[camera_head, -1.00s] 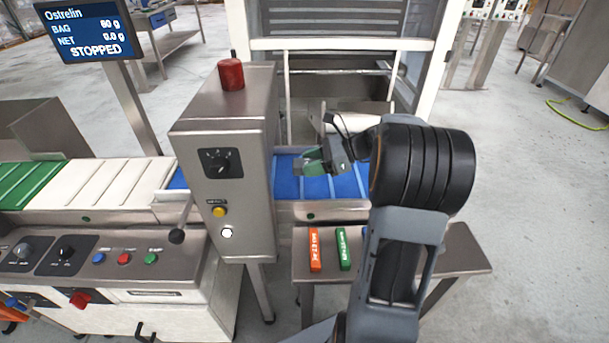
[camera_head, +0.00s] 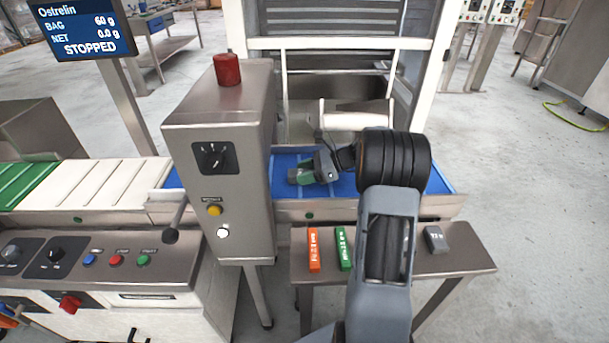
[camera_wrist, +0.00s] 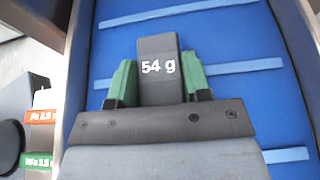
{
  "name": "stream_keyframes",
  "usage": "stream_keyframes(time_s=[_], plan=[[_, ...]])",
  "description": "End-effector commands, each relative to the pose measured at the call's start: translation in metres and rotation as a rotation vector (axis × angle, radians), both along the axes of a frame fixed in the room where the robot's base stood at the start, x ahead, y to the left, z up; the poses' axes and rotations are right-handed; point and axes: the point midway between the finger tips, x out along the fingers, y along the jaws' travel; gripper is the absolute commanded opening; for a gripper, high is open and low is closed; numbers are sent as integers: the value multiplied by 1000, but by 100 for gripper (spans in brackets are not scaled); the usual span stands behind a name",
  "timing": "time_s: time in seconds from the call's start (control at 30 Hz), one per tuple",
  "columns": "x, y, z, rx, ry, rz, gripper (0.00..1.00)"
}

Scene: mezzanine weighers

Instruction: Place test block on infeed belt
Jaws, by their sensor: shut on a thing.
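My gripper (camera_head: 305,173) is over the blue infeed belt (camera_head: 345,187), just right of the steel cabinet. In the wrist view my gripper (camera_wrist: 160,88) has its green fingertips shut on both sides of a dark grey test block (camera_wrist: 158,52) marked "54 g". The block's far end points along the picture's upward direction, over the blue belt with light blue cross strips (camera_wrist: 215,68). In the head view the held block is small and mostly hidden by the fingers. I cannot tell whether it touches the belt.
The steel cabinet (camera_head: 222,130) with a red lamp (camera_head: 227,69) stands close left of my gripper. A side table (camera_head: 465,258) in front bears an orange bar (camera_head: 313,250), a green bar (camera_head: 344,249) and a small grey block (camera_head: 435,239). The screen (camera_head: 78,30) reads STOPPED.

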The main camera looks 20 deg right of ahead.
Motion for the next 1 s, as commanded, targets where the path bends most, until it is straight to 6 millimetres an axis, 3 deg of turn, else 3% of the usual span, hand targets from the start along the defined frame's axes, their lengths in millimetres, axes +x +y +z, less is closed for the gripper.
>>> stream_keyframes(time_s=[0.4, 0.43, 0.67, 1.0], plan=[[0, 0, -5, -1, -1, -1, 21], [0, 0, -4, -1, -2, 0, 47], [0, 0, -4, -1, -1, -1, 69], [-1, -2, 1, -1, -2, -1, 70]])
